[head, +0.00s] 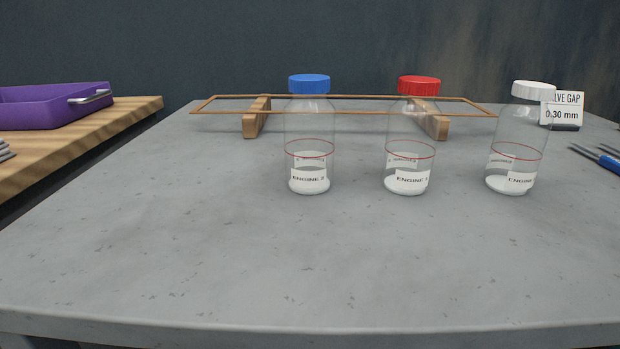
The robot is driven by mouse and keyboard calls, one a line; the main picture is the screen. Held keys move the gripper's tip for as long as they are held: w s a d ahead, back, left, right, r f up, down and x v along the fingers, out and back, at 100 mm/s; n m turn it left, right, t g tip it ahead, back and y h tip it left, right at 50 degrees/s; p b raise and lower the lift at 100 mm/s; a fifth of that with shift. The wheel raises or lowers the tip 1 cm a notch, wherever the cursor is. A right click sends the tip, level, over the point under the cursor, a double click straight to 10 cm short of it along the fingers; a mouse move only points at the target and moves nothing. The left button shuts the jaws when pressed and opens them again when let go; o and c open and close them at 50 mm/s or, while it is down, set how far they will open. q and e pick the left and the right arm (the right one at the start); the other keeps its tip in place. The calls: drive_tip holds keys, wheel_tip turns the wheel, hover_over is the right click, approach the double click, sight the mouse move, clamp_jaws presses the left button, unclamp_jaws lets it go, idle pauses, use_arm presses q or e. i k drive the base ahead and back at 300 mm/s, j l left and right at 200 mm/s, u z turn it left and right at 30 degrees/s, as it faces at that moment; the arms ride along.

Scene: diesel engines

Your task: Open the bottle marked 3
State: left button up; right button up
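Three clear bottles stand upright in a row on the grey table. One has a blue cap (309,84) and a label (309,179) reading "ENGINE" with a digit too small to read surely. The middle one has a red cap (419,86) and a similar label (407,181), its digit also unclear. The right one has a white cap (533,91); its label (520,178) turns away to the right and its digit is not visible. All caps sit on their bottles. Each bottle has a red line around it and white material at the bottom. Neither gripper is in view.
A thin brown frame (225,99) rests on two wooden supports (256,118) behind the bottles. A "0.30 mm" card (565,107) stands back right, near a blue-handled tool (609,163). A purple tray (50,108) sits on a wooden surface at left. The front of the grey table (290,265) is clear.

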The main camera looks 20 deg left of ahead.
sight(413, 123)
drive_tip(key=l+u, duration=0.5)
drive_tip(key=l, duration=0.8)
